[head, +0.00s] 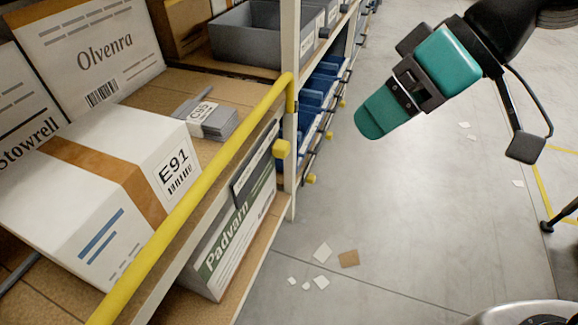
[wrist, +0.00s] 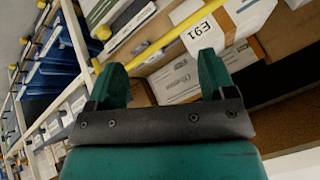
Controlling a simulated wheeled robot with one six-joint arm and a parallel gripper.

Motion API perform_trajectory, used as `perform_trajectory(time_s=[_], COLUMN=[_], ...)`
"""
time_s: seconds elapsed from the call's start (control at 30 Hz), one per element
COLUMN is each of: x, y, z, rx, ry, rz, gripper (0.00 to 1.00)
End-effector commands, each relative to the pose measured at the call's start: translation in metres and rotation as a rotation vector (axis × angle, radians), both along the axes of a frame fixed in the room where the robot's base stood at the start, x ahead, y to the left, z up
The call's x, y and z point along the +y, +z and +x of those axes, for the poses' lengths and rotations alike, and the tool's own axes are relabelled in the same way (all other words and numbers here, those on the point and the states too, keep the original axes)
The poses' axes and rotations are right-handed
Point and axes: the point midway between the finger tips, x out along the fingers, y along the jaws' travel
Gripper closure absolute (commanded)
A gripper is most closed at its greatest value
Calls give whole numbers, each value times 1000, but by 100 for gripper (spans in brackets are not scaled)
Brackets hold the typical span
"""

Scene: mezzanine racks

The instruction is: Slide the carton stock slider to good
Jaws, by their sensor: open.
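A yellow slider knob (head: 281,148) sits at the front edge of the near rack, at the right end of a dark label strip (head: 250,168) below the yellow bar. The strip's wording is too small to read, so I cannot tell its positions. A yellow knob (wrist: 103,32) also shows in the wrist view, left of the fingers' middle. My teal gripper (head: 376,116) is over the aisle, up and right of the near knob and apart from it. In the wrist view my gripper (wrist: 161,76) has its two fingers spread, with nothing held between them.
A yellow bar (head: 190,205) runs along the shelf front. Behind it stand a white E91 carton (head: 105,180) and an Olvenra carton (head: 88,45). A Padvarn carton (head: 225,240) is below. Further knobs (head: 311,179) line the rack. The aisle floor (head: 400,220) is open, with paper scraps.

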Motion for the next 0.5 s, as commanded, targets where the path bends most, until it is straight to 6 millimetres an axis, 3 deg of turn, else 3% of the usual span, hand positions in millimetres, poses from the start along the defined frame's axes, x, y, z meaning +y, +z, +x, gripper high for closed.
perform_trajectory(time_s=[0.03,0.3,0.5], x=[4,20,20], y=[-41,-120,-179], z=[14,82,130], rx=[-28,-216,-366], ry=[12,89,124], rz=[36,246,396], gripper=[23,23,23])
